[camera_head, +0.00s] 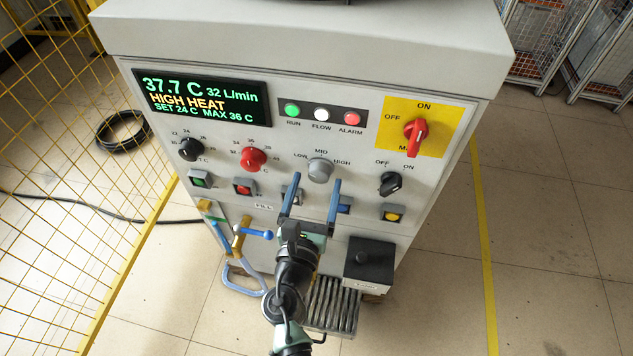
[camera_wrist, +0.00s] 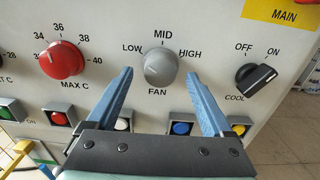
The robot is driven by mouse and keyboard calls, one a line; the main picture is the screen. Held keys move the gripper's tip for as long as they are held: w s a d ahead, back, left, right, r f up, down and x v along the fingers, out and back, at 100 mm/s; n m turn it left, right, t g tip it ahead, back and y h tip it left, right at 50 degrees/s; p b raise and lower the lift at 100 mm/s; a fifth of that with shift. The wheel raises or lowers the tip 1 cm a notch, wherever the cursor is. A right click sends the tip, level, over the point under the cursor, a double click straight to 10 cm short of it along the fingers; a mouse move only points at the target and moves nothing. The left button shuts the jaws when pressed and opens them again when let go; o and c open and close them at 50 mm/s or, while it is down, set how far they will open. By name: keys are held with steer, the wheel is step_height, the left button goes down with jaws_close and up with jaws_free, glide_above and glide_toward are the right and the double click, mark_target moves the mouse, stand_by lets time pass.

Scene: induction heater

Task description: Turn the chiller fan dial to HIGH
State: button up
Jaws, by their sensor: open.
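The chiller fan dial (camera_head: 319,170) is a round grey knob on the white front panel, labelled LOW, MID and HIGH. In the wrist view the fan dial (camera_wrist: 160,67) sits at the centre, above the word FAN. Its pointer seems to face up near MID, but the mark is hard to make out. My gripper (camera_head: 313,182) is open, with its two blue fingers spread below and to either side of the dial. In the wrist view the gripper (camera_wrist: 159,74) has nothing between its fingers, and the fingertips appear apart from the dial.
A red MAX C dial (camera_wrist: 61,58) is left of the fan dial and a black COOL switch (camera_wrist: 255,78) is right. Push buttons line the row below. The display (camera_head: 201,98) reads 37.7 C, 32 L/min, HIGH HEAT. A yellow mesh fence (camera_head: 75,190) stands at left.

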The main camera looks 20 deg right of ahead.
steer(key=shift+w+d, duration=0.3)
steer(key=shift+w, duration=0.15)
jaws_close()
